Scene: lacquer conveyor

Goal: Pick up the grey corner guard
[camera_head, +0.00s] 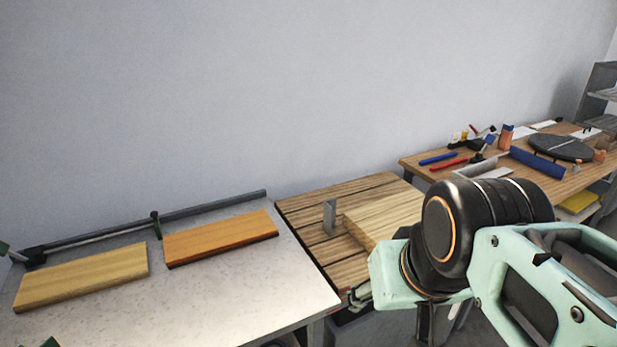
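A small grey upright piece (329,216), which looks like the corner guard, stands on the slatted wooden table (302,212) in the middle of the camera_head view. It is just left of a pale wooden board (385,217). My arm fills the lower right and covers part of that table and board. A small part of what seems to be my gripper (359,296) shows at the table's front edge, in front of and below the grey piece and apart from it. The rest is hidden behind my wrist, so its opening cannot be told.
At left, a light-topped table (245,290) holds a pale board (82,276) and an orange-brown board (220,238), with a dark rail (205,207) behind.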

